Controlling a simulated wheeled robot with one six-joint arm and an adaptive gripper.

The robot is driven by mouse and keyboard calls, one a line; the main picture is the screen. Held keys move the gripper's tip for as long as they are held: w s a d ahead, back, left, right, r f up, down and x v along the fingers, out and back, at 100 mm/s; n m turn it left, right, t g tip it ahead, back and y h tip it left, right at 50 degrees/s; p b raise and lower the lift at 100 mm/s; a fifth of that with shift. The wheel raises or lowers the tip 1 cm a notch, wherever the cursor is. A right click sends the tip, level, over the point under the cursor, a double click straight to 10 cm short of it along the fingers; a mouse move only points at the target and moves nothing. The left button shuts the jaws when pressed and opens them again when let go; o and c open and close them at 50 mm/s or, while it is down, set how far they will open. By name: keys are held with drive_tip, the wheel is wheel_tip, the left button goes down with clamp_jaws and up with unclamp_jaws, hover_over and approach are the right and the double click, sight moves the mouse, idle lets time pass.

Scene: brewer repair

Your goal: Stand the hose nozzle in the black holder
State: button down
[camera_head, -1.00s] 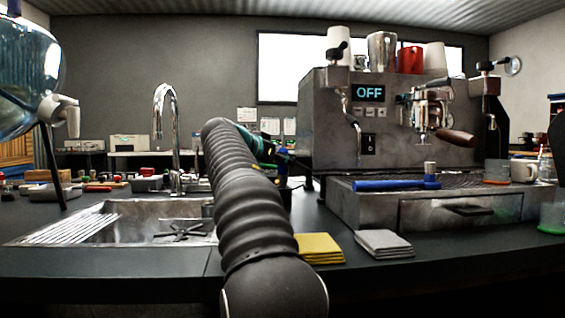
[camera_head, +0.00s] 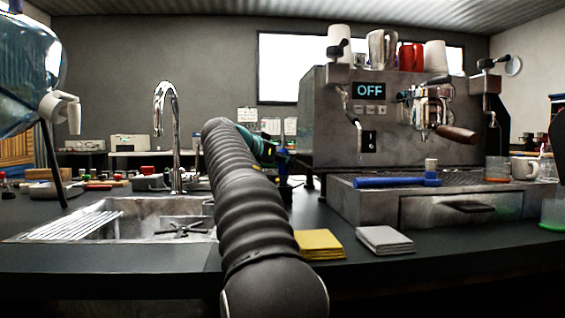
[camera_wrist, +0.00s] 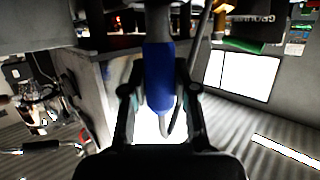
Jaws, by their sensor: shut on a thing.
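In the wrist view my gripper (camera_wrist: 160,95) is shut on a blue-sleeved hose nozzle (camera_wrist: 160,72), with one finger on each side. A thin grey hose runs beside the nozzle. In the head view my gripper (camera_head: 281,158) is small, beyond my dark ribbed arm and close to the left side of the espresso machine. A bit of blue (camera_head: 284,168) shows there, but the nozzle is mostly hidden. I cannot make out the black holder for certain in either view.
The espresso machine (camera_head: 318,130) stands just right of my gripper. A blue-handled tool (camera_head: 395,183) lies on its drip tray. Yellow (camera_head: 319,244) and grey (camera_head: 384,239) cloths lie in front. A sink (camera_head: 150,222) with a tall tap (camera_head: 176,140) is at left.

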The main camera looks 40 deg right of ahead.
drive_tip(key=shift+f, duration=0.1)
idle(0.3)
drive_tip(key=shift+c, duration=1.3)
unclamp_jaws()
drive_tip(key=shift+r+p, duration=3.05)
drive_tip(key=shift+r, duration=0.45)
drive_tip(key=shift+s, duration=0.1)
